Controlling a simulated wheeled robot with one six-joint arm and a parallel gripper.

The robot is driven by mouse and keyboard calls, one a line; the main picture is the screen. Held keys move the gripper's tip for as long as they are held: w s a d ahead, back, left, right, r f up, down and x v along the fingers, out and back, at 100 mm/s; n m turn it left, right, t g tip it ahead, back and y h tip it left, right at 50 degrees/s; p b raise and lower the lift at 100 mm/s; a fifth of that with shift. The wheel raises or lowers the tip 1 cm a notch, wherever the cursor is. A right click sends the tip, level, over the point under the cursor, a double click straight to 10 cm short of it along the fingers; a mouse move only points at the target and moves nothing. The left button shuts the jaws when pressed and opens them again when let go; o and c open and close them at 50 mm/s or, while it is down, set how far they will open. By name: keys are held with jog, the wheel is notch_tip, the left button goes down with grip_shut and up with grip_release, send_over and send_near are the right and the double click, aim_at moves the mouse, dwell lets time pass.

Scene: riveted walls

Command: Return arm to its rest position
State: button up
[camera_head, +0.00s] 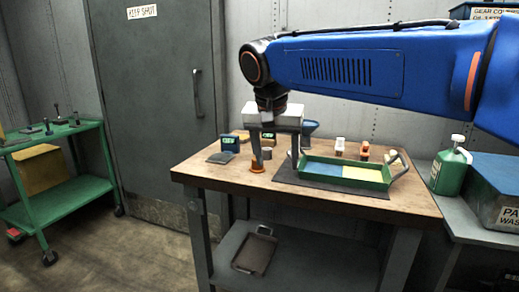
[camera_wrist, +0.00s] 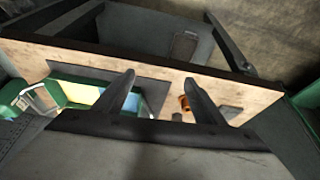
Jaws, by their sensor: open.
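My gripper (camera_head: 277,140) hangs from the blue arm over the wooden workbench (camera_head: 225,180), pointing down. Its two fingers are spread apart with nothing between them. In the wrist view the gripper (camera_wrist: 163,100) also shows open, its dark fingers above the bench top. In the head view a small orange-based item (camera_head: 257,166) stands by the left finger; I cannot tell whether they touch. A green tray (camera_head: 345,183) with blue and yellow sections lies on a dark mat (camera_head: 290,178) to the right of the gripper.
A dark box (camera_head: 230,143) and a flat grey piece (camera_head: 220,158) lie on the bench's left. Small items (camera_head: 340,145) stand behind the tray. A green bottle (camera_head: 449,170) stands at right. A green cart (camera_head: 75,180) is left, before a grey door (camera_head: 150,90).

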jog(key=s+d+f, duration=0.4)
jog(key=s+d, duration=0.1)
jog(key=d, duration=0.5)
jog(key=s+d+f+n, duration=0.1)
jog(key=s+d+f, duration=0.6)
jog(key=s+f, duration=0.2)
jog(key=s+d+f+n+y, duration=0.1)
jog(key=s+d+f+n, duration=0.1)
jog(key=s+d+f, duration=0.5)
jog(key=s+f, duration=0.2)
jog(key=s, duration=0.1)
jog(key=shift+d+f+t, duration=0.35)
jog(key=shift+f+t, duration=0.05)
